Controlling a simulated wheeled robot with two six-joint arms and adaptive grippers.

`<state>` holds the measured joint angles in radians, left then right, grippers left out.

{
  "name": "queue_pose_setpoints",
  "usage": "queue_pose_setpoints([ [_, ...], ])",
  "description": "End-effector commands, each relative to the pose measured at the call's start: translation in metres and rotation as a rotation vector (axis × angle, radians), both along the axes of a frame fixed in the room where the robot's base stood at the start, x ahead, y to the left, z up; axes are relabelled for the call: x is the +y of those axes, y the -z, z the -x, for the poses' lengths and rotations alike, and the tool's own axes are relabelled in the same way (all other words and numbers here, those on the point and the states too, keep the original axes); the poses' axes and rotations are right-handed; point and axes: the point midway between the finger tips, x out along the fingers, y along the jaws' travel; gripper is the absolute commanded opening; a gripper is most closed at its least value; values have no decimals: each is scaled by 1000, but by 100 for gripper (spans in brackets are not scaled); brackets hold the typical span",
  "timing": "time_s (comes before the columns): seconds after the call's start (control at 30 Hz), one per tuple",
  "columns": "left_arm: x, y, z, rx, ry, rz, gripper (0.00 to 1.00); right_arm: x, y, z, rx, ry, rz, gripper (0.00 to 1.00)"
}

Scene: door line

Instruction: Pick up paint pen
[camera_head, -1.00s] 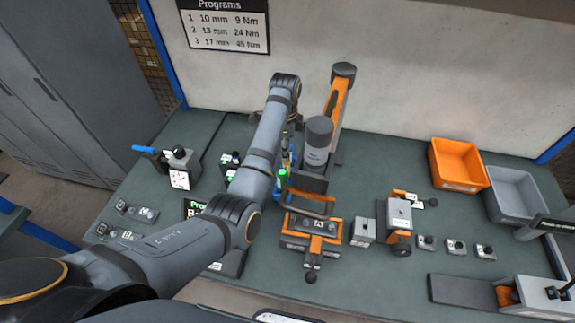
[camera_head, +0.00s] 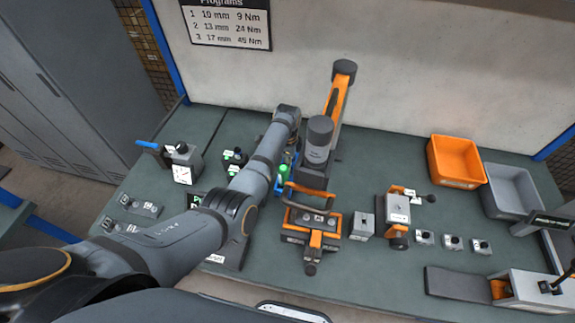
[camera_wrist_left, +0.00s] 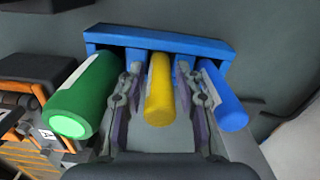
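A yellow pen (camera_wrist_left: 158,90) stands in a blue holder (camera_wrist_left: 190,43) between a green pen (camera_wrist_left: 82,100) and a blue pen (camera_wrist_left: 222,98) in the left wrist view. Which one is the paint pen I cannot tell from markings. My left gripper (camera_wrist_left: 160,78) is open, with one finger on each side of the yellow pen and small gaps showing. In the head view, the blue holder (camera_head: 284,180) is partly hidden behind my left forearm, and the left gripper is hidden there too. My right gripper is not in view.
An orange-handled fixture (camera_head: 312,218) and a grey cylinder on a stand (camera_head: 318,140) are close right of the holder. An orange bin (camera_head: 455,160) and grey bin (camera_head: 513,190) stand at right. Bench space is free between these.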

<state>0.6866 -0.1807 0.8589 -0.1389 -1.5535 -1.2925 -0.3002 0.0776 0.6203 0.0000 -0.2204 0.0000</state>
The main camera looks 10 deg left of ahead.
Motion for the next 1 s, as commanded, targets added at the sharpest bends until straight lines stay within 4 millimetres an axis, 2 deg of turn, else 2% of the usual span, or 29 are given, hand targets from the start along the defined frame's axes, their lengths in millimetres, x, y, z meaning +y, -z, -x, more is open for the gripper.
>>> queue_pose_setpoints([
  [0.07, 0, 0, 0, 0, 0, 0, 32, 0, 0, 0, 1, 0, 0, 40],
  [0.3, 0, 0, 0, 0, 0, 0, 0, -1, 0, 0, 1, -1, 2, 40],
  [0.57, 0, -4, -1, -2, 0, 0, 0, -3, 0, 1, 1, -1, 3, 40],
  [0.67, 0, -19, -1, -3, 0, 1, 0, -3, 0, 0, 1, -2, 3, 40],
  [0.9, -1, -73, -1, -5, 0, 0, 0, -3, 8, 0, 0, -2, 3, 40],
  [1.0, 0, -89, -1, -4, 0, 0, 0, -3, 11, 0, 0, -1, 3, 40],
])
